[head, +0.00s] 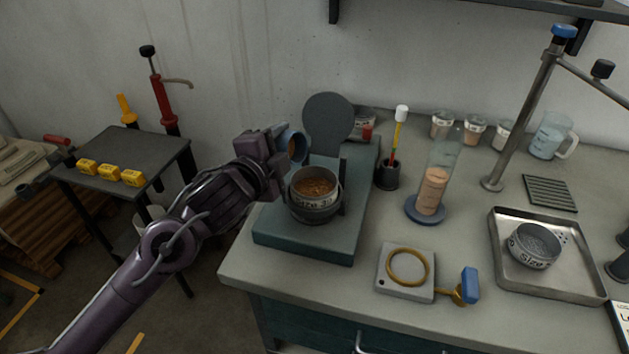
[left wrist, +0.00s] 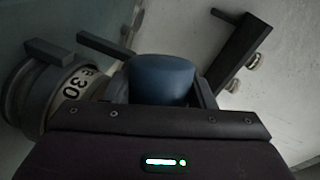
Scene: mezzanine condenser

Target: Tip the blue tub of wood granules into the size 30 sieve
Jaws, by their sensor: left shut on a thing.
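My left gripper (head: 275,152) is shut on the blue tub (head: 296,146). The tub is tilted on its side, its mouth turned toward the right, with some brown inside its rim. It is just above and left of the size 30 sieve (head: 316,200), which sits on the teal stand and holds brown granules. In the left wrist view the blue tub (left wrist: 162,78) shows between the fingers, with the sieve (left wrist: 75,92) marked 30 beside it on the left. How much is left in the tub is hidden. My right gripper is not in view.
A grey round plate (head: 328,118) stands upright behind the sieve. A second sieve (head: 535,245) lies in a metal tray (head: 550,284) at right. A glass cylinder (head: 438,170), a pot with a brush (head: 388,174) and a brass ring on a plate (head: 406,290) stand on the bench.

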